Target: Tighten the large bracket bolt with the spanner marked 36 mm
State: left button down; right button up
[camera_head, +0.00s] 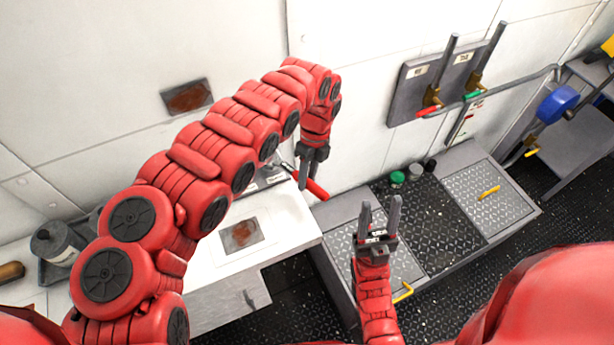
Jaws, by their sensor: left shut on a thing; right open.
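My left gripper (308,165) points down above the right end of the white worktop. It is shut on a tool with a red handle (316,188); a thin metal part runs to the upper left of it. The tool's head and any size marking cannot be made out. My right gripper (381,218) is open and empty, with its fingers pointing up, in front of the grey tread-plate bench. I cannot make out the large bracket bolt or a 36 mm mark in this view.
A wall panel (408,92) carries brass fittings with red and green levers. The white worktop (285,222) has a rusty plate (242,235). A grey tray with a canister (52,240) stands left.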

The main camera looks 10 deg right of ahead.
pick_arm(q)
jog(key=shift+f+b, duration=0.95)
jog(key=shift+f, duration=0.25)
dwell(0.8)
jog(key=shift+a+p, duration=0.1)
jog(key=shift+p, duration=0.2)
jog(key=shift+s+r, duration=0.1)
jog(key=shift+s+a+m+p, duration=0.35)
jog(key=shift+a+m+p, duration=0.2)
jog(key=shift+p, duration=0.2)
jog(key=shift+d, duration=0.1)
jog(key=shift+w+d+f+b, duration=0.1)
jog(key=shift+f+b, duration=0.1)
jog(key=shift+b, duration=0.25)
jog(key=shift+w+d+n+b, duration=0.1)
jog(key=shift+n+b, duration=0.15)
jog(key=shift+b, duration=0.25)
jog(key=shift+r, duration=0.25)
